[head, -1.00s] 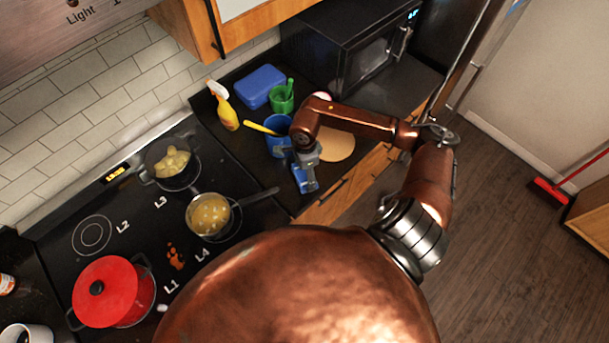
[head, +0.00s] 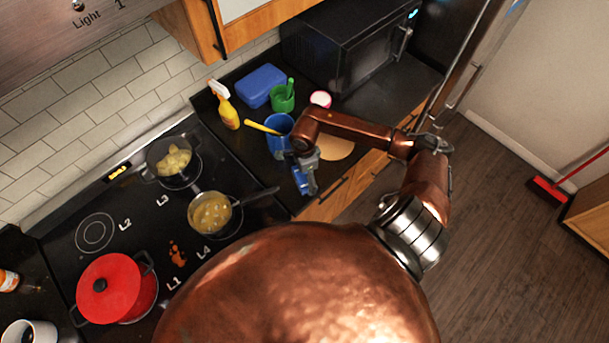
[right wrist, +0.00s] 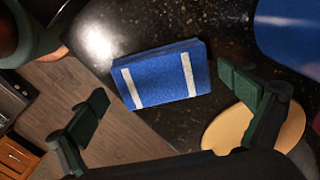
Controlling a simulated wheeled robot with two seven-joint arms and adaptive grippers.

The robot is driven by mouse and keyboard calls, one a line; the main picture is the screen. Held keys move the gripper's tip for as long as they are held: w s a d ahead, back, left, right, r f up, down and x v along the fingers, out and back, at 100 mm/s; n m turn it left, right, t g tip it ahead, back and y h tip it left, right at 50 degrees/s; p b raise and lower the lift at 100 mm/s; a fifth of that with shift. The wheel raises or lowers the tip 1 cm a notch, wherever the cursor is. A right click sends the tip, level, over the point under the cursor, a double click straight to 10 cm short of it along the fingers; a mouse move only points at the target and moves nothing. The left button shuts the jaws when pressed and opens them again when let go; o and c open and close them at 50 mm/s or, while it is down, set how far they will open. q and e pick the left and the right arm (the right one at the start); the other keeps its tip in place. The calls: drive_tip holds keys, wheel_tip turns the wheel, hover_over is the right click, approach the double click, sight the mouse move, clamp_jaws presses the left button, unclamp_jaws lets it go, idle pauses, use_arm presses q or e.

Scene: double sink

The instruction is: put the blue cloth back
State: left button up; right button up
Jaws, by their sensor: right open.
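The blue cloth (right wrist: 162,74) is folded into a flat rectangle with two white stripes. It lies on the black speckled counter close to the front edge, as the right wrist view shows. In the head view it shows as a blue patch (head: 304,187), partly covered by my right gripper (head: 307,170). My right gripper also shows in the right wrist view (right wrist: 168,107), its two green-black fingers wide apart on either side of the cloth, with nothing held. I cannot tell how high it is above the cloth. My left gripper is not in view.
A blue cup (head: 276,134) with a yellow-handled tool stands close behind the cloth. A tan round board (head: 336,147) lies right of it. A spray bottle (head: 226,108), green cup (head: 282,99) and blue box (head: 261,85) stand farther back. The stove with pans (head: 210,213) is left.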

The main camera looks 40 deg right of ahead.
sight(304, 177)
drive_tip(key=shift+r, duration=0.1)
drive_tip(key=shift+r, duration=0.25)
wheel_tip(304, 177, up, 12)
drive_tip(key=b, duration=0.2)
drive_tip(key=shift+f, duration=0.25)
drive_tip(key=shift+a+f, duration=0.1)
idle(0.3)
